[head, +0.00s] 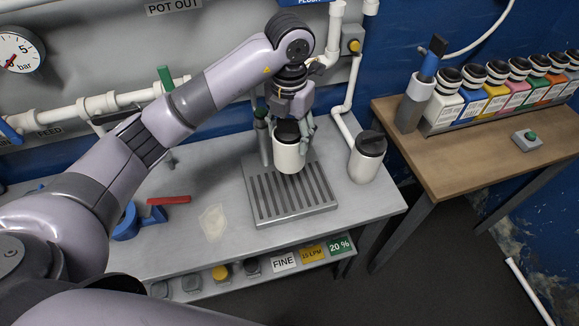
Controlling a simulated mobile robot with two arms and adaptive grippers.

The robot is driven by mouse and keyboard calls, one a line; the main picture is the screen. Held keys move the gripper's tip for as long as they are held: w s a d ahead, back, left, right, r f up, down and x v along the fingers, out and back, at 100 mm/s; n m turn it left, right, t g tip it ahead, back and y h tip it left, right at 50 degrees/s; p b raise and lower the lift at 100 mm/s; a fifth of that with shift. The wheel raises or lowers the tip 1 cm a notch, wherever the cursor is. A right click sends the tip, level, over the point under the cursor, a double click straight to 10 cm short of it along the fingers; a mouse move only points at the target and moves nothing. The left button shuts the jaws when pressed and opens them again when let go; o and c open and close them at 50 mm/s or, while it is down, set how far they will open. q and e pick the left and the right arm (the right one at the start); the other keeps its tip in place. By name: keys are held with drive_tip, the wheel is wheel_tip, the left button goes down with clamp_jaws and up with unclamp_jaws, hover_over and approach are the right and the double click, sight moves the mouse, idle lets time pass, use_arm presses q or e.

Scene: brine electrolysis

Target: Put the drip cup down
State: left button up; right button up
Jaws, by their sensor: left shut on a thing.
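The drip cup (289,158) is a white cup with a dark top, upright in the head view. My left gripper (287,140) points down and is shut on it, with fingers on both sides. The cup shows over the back part of a slotted grey drip tray (293,219) on the steel bench. I cannot tell whether its base touches the tray. My right gripper is not in view.
A white canister with a black lid (367,162) stands right of the tray. A red handle (169,200), blue parts (126,222) and a pale patch (213,222) lie left. White pipes run behind. A wooden table (462,153) with several colored bottles stands right.

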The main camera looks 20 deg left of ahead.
use_arm(q)
wheel_tip(320, 180, down, 7)
drive_tip(key=shift+p, duration=0.9)
wheel_tip(320, 180, down, 5)
drive_tip(key=shift+f+p, duration=0.1)
drive_tip(key=shift+p, duration=0.4)
drive_tip(key=shift+f, duration=0.15)
drive_tip(key=o, duration=1.5)
